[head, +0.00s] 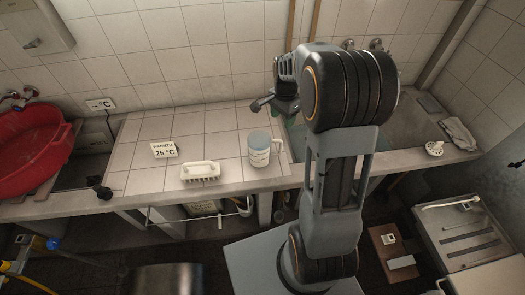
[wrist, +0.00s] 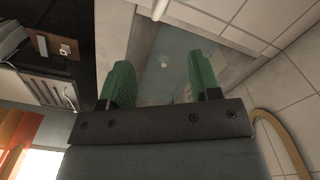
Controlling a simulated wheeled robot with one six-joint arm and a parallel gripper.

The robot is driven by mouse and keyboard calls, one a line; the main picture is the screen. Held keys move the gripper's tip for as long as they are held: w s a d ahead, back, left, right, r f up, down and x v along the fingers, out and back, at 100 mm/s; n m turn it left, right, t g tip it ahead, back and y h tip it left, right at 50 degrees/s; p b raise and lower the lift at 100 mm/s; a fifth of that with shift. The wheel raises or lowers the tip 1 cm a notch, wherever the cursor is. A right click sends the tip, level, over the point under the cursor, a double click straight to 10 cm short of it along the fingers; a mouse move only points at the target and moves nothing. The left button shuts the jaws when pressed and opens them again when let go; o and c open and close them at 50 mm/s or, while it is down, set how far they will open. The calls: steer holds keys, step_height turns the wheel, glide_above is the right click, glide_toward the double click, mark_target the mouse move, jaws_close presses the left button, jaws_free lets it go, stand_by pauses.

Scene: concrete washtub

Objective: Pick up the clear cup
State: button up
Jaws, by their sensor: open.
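A clear, bluish cup with a side handle and printed marks (head: 259,152) stands upright on the tiled counter, near its front edge, left of my arm. I cannot make the cup out with certainty in the wrist view. My gripper (wrist: 162,75) shows there with two green fingers spread wide apart and nothing held between them. Beyond the fingers is the grey basin with a round drain. In the head view my arm hides most of the gripper, which is behind it to the right of the cup. The gripper and cup are apart.
A red tub (head: 35,150) stands at the far left. A grey basin (head: 410,128) is right of the counter (head: 125,158). A white pot (head: 435,149) sits on the right ledge.

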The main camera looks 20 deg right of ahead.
mark_target(280, 142)
steer(key=shift+f+p, duration=0.9)
steer(key=shift+f, duration=5.75)
steer(key=shift+c, duration=0.4)
jaws_close()
